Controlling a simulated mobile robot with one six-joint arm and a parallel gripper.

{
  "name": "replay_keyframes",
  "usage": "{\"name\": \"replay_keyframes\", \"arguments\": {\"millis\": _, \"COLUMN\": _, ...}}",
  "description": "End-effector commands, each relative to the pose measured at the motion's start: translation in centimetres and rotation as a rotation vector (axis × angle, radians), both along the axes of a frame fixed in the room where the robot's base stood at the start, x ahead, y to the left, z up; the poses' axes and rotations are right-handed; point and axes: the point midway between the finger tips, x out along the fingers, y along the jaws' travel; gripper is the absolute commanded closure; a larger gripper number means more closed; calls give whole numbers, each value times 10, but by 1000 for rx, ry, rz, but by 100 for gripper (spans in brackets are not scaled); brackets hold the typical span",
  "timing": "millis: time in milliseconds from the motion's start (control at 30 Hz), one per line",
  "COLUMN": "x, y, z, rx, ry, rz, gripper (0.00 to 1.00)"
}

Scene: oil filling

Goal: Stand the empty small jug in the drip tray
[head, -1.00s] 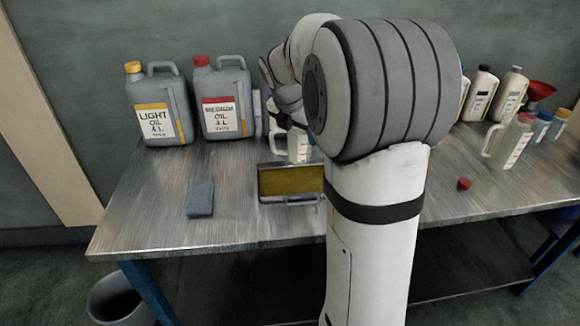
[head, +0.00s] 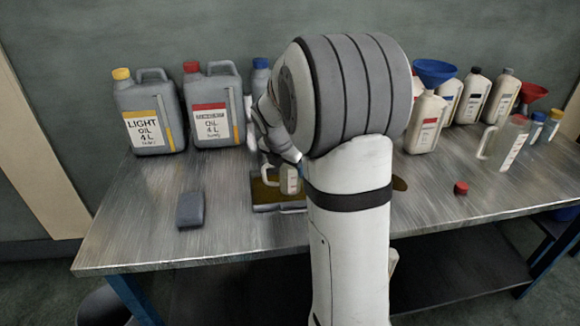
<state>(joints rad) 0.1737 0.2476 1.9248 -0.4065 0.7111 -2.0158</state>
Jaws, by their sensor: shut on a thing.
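The small jug (head: 289,181), pale and translucent, is upright at the drip tray in the head view. My gripper (head: 284,160) is shut on it from above, and my own arm hides much of the grip. The drip tray (head: 278,208) is grey with a brownish-gold inside. The jug overlaps the tray's inside in the picture. I cannot tell whether its base touches the tray floor or hangs just above it. My arm hides the tray's right part.
A grey block (head: 190,209) lies left of the tray. Yellow-capped (head: 150,112) and red-capped (head: 212,105) oil cans stand behind. To the right are a bottle with a blue funnel (head: 434,72), another jug (head: 503,143) and a loose red cap (head: 461,188). The front left bench is clear.

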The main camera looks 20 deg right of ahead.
Motion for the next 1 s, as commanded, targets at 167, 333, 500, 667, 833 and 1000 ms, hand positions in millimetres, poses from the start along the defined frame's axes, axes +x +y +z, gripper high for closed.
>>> {"name": "replay_keyframes", "arguments": {"millis": 167, "x": 0, "y": 0, "z": 0, "rx": 0, "ry": 0, "rz": -1, "gripper": 56}}
{"name": "replay_keyframes", "arguments": {"millis": 333, "x": 0, "y": -1, "z": -1, "rx": 0, "ry": -1, "rz": -2, "gripper": 26}}
{"name": "replay_keyframes", "arguments": {"millis": 500, "x": 0, "y": -1, "z": -1, "rx": 0, "ry": -1, "rz": -2, "gripper": 12}}
{"name": "replay_keyframes", "arguments": {"millis": 667, "x": 0, "y": -1, "z": -1, "rx": 0, "ry": -1, "rz": -2, "gripper": 12}}
{"name": "replay_keyframes", "arguments": {"millis": 833, "x": -1, "y": 0, "z": 6, "rx": -1, "ry": -3, "rz": -2, "gripper": 12}}
{"name": "replay_keyframes", "arguments": {"millis": 1000, "x": -7, "y": 8, "z": 33, "rx": 0, "ry": -5, "rz": -3, "gripper": 12}}
